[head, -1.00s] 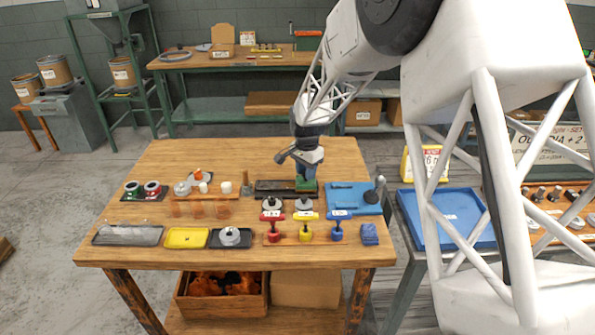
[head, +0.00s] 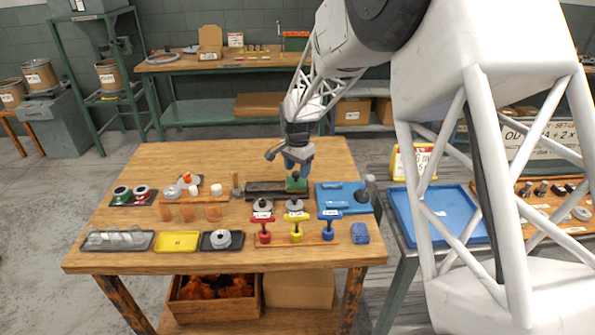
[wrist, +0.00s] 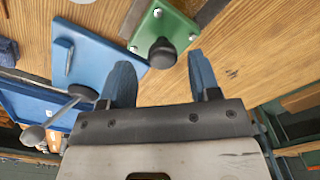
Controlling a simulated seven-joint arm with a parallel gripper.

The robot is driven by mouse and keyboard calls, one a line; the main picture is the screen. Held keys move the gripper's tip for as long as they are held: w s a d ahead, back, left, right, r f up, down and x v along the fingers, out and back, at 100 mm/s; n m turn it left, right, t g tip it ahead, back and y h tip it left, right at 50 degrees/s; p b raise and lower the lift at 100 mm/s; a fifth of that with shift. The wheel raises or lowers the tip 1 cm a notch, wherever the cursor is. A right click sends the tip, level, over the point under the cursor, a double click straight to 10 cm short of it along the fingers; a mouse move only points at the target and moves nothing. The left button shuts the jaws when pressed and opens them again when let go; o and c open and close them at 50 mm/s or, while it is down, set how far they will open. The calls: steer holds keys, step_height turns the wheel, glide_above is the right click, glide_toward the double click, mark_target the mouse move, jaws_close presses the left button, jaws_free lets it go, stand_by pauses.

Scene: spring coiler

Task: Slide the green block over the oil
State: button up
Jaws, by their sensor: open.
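The green block (head: 296,185) sits at the right end of a long dark strip (head: 262,188) on the wooden table. The wrist view shows the block (wrist: 178,22) with a round black knob (wrist: 162,53) on top and light screws at its corners. My gripper (head: 295,170) is just above the block in the head view. In the wrist view its two blue fingers (wrist: 161,78) are apart with nothing between them, and the knob lies just beyond their tips. I cannot make out the oil.
A blue board (head: 342,197) lies right of the block, with a grey post (head: 370,188) at its edge. Two grey round pieces (head: 263,206) stand in front of the strip, then red, yellow (head: 297,218) and blue handled pieces. The table behind the strip is mostly clear.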

mark_target(298, 173)
steer(key=shift+r, duration=3.2)
steer(key=shift+s+d+r, duration=0.25)
steer(key=shift+s+r, duration=0.1)
steer(key=shift+r, duration=0.05)
steer(key=s+d+r+n, duration=0.1)
steer(key=s+d+r, duration=0.25)
steer(key=s, duration=0.45)
steer(key=s+d+r+n+t, duration=0.1)
steer(key=s+d+r+n, duration=0.1)
steer(key=s+r, duration=0.35)
steer(key=s+d+r+n, duration=0.1)
steer(key=s+d+r, duration=0.2)
steer(key=s, duration=0.6)
steer(key=s+d+n, duration=0.2)
steer(key=s, duration=1)
steer(key=s+d+f+n+t, duration=0.1)
steer(key=s+d+n, duration=0.1)
steer(key=s, duration=0.9)
steer(key=shift+s+d+f+n+t, duration=0.2)
steer(key=shift+s+d+n+t, duration=0.1)
steer(key=shift+s+n, duration=0.1)
